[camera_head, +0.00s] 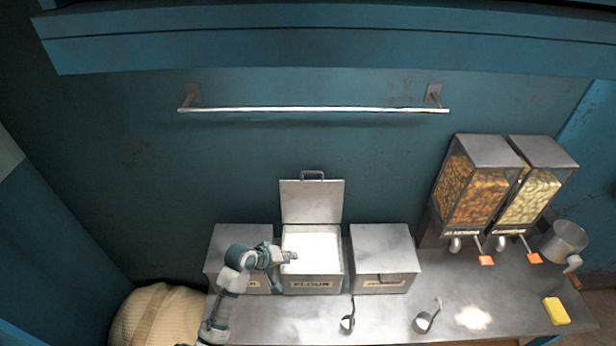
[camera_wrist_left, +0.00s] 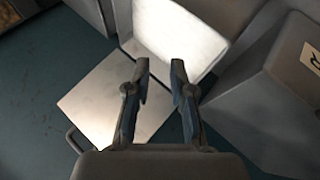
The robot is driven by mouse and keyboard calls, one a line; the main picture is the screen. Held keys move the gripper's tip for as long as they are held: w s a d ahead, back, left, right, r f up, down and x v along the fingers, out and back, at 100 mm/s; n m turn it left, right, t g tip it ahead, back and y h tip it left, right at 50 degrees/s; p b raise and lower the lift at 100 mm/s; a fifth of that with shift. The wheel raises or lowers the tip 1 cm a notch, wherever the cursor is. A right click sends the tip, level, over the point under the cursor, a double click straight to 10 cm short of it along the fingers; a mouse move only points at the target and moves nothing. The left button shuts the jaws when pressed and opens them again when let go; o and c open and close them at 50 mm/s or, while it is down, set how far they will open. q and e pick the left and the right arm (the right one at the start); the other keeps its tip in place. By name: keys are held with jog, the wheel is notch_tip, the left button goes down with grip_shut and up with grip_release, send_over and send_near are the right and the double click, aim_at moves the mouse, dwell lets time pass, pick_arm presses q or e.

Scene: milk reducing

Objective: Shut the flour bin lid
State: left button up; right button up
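The flour bin (camera_head: 314,284) stands in the middle of three grey metal bins on the counter and is full of white flour. Its lid (camera_head: 312,202) stands open, tilted up against the wall, with a handle (camera_head: 312,174) at its top edge. My left gripper (camera_head: 291,256) is over the left part of the bin's opening, below the lid. In the left wrist view the lid (camera_wrist_left: 98,100) and the flour (camera_wrist_left: 180,32) lie beyond the fingers. My left gripper (camera_wrist_left: 160,80) is open and empty there. My right gripper is not in view.
Shut bins stand left (camera_head: 240,236) and right (camera_head: 382,245) of the flour bin. Two scoops (camera_head: 347,323) (camera_head: 423,322), spilled flour (camera_head: 473,317) and a yellow sponge (camera_head: 556,311) lie on the counter (camera_head: 390,325). Two dispensers (camera_head: 476,185) (camera_head: 532,195) stand right. A rail (camera_head: 312,109) crosses the wall above.

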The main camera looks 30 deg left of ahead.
aim_at(309, 181)
pick_arm(q)
jog(key=w+a+r+n+t+h, duration=0.1)
jog(key=w+a+r+n+t, duration=0.2)
jog(key=r, duration=0.4)
jog(key=w+a+r+n+t, duration=0.1)
jog(key=w+a+r+n, duration=0.1)
jog(key=a+r, duration=0.3)
jog(key=w+a+r+n+t+h, duration=0.1)
jog(key=w+a+r+n+t, duration=0.15)
jog(key=r, duration=0.55)
jog(key=shift+g, duration=0.25)
jog(key=p+x, duration=0.2)
jog(key=x, duration=1.4)
jog(key=shift+w+a+f, duration=0.1)
jog(key=shift+w+f, duration=0.1)
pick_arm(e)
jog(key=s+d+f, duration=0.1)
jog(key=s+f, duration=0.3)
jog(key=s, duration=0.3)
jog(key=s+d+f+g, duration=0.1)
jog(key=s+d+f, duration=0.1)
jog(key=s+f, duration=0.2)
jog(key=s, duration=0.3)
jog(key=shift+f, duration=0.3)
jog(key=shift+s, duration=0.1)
pick_arm(q)
grip_shut()
